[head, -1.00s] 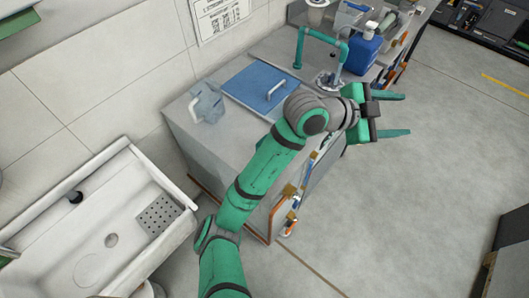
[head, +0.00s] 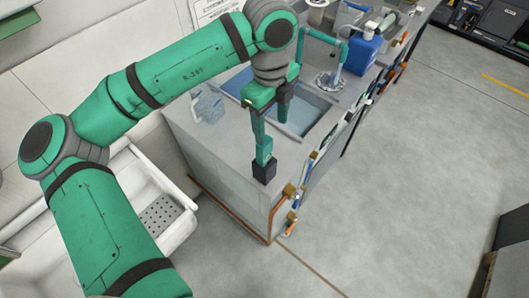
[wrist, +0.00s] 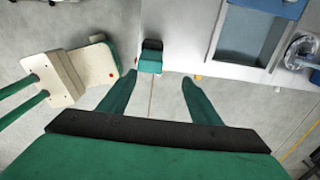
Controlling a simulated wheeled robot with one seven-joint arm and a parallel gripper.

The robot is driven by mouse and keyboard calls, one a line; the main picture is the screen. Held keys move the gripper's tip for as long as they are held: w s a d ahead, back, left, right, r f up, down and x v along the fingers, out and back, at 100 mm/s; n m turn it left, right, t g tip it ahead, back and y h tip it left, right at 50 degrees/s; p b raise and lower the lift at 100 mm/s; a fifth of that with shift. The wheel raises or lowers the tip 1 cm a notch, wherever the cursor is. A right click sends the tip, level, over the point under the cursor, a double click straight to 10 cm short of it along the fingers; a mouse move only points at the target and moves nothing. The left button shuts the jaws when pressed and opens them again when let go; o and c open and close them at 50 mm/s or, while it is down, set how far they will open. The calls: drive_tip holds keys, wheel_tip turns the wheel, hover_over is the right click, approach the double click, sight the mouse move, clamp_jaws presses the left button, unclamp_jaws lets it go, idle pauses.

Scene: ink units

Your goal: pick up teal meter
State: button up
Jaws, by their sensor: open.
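The teal meter (head: 264,167) is a small block with a teal part and a dark part. It stands on the grey counter near its front corner, and in the wrist view the meter (wrist: 151,57) sits at the counter's edge. My gripper (head: 272,130) is above the counter, pointing down, with the meter close below its fingers in the head view. In the wrist view my gripper (wrist: 158,79) is open and empty, and the meter lies just beyond the fingertips, a little left of the middle. I cannot tell the exact height gap.
The counter (head: 215,150) also bears a clear jug (head: 208,106), a sunken basin (head: 305,115), a teal tap (head: 325,40) and a blue container (head: 362,50). A white sink (head: 160,185) is at the left. Open floor (head: 400,200) lies to the right.

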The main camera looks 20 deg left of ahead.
sight(265, 150)
drive_tip(key=shift+s+a, duration=0.25)
drive_tip(key=shift+a, duration=0.2)
drive_tip(key=shift+s+a+f, duration=0.1)
drive_tip(key=shift+f, duration=0.25)
wheel_tip(265, 150, down, 5)
drive_tip(key=shift+r, duration=0.2)
drive_tip(key=shift+s+a+f, duration=0.1)
drive_tip(key=shift+s+f, duration=0.1)
drive_tip(key=shift+f, duration=1.15)
drive_tip(key=shift+s+f, duration=0.15)
drive_tip(key=shift+f, duration=1.15)
drive_tip(key=shift+c, duration=0.4)
drive_tip(key=c, duration=1.1)
drive_tip(key=shift+r, duration=0.1)
